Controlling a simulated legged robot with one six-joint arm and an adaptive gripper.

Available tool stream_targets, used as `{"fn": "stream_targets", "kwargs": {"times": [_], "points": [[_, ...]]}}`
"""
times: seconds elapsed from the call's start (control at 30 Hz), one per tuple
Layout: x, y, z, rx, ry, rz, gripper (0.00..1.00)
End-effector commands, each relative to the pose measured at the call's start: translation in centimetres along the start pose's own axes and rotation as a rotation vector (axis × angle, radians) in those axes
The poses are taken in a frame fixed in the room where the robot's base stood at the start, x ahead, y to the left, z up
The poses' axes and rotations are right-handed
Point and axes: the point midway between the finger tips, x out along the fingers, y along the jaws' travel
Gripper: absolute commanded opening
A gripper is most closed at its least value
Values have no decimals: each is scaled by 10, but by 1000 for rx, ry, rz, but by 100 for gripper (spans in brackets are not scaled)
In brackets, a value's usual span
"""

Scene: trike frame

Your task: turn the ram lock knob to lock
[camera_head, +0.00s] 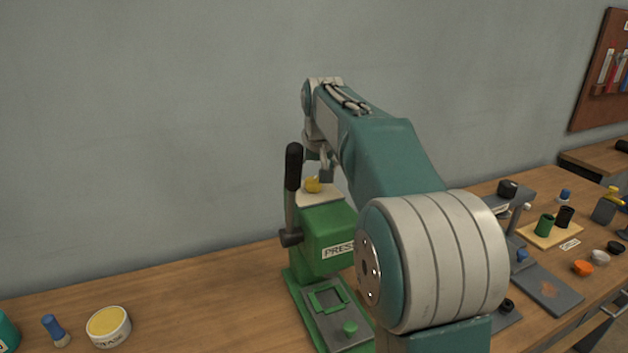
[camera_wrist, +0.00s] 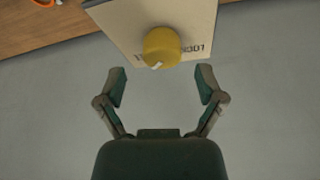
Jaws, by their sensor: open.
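The ram lock knob (camera_head: 312,185) is yellow and sits on the cream top plate of the green press (camera_head: 325,240) in the head view. In the wrist view the knob (camera_wrist: 162,47) has a pale pointer mark on its lower side, and dark lettering, partly hidden by it, is printed on the plate (camera_wrist: 120,22). My gripper (camera_wrist: 160,78) is open and empty, its two fingers apart to the left and right, with the knob just beyond the gap between the fingertips. In the head view my gripper is above the knob, partly hidden by my arm.
A black-handled lever (camera_head: 293,168) stands upright at the press's left side. A grease tin (camera_head: 108,326) and a blue brush (camera_head: 55,328) are on the bench at left. Fixtures and a tray of cylinders (camera_head: 553,232) stand at right. The bench left of the press is mostly clear.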

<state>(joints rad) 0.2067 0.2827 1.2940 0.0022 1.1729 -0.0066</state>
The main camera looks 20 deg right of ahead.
Motion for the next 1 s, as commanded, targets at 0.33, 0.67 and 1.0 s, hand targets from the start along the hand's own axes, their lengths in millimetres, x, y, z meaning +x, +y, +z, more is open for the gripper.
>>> {"fn": "stream_targets", "kwargs": {"times": [0.33, 0.67, 1.0], "points": [[30, 0, 0, 0, 0, 0, 87], [30, 0, 0, 0, 1, 0, 34], [31, 0, 0, -5, -1, -3, 5]]}}
